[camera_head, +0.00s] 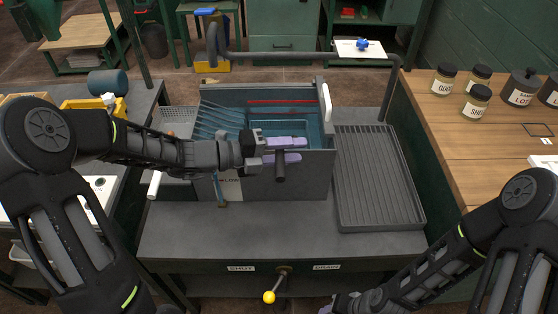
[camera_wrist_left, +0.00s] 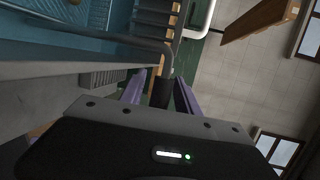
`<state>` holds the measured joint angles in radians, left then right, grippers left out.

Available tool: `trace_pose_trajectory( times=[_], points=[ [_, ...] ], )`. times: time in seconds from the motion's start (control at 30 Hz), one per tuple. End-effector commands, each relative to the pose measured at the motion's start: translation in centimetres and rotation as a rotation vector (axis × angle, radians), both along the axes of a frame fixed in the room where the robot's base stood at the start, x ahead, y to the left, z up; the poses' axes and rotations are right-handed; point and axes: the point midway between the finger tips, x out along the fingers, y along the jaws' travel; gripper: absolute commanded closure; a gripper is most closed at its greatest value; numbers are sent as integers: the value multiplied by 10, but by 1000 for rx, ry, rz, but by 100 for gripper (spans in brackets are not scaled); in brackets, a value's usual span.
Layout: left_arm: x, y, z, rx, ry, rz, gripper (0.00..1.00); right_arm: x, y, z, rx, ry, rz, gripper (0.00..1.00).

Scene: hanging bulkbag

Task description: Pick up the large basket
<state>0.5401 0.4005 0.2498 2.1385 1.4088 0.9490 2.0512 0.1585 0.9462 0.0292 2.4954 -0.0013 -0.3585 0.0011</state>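A grey tank (camera_head: 310,168) with a blue interior stands on the bench in the middle of the head view. I cannot tell for sure which thing is the large basket; a wire mesh basket (camera_head: 178,122) shows partly behind my left arm, left of the tank. My left gripper (camera_head: 283,150) is at the tank's front wall, its purple fingers apart. In the left wrist view the fingers (camera_wrist_left: 160,92) stand on either side of a dark round handle (camera_wrist_left: 162,94), with small gaps visible. My right gripper (camera_head: 342,303) barely shows at the bottom edge, mostly cut off.
A ribbed grey drain tray (camera_head: 375,180) lies right of the tank. A grey pipe (camera_head: 300,58) arches behind it. A wooden counter with several jars (camera_head: 474,104) is at the right. A yellow-knobbed lever (camera_head: 269,296) sticks out in front. The bench front (camera_head: 240,235) is clear.

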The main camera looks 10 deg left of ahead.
Motion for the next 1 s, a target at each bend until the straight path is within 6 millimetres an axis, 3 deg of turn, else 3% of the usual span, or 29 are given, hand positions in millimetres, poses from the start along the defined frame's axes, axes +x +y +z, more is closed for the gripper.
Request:
trace_pose_trajectory(
  times=[0.43,1.0],
  points=[
    [0,0,0,0,0,0,99,0,0,0,0,0,0,64],
    [0,0,0,1,0,0,100,0,0,0,0,0,0,64]
  ],
)
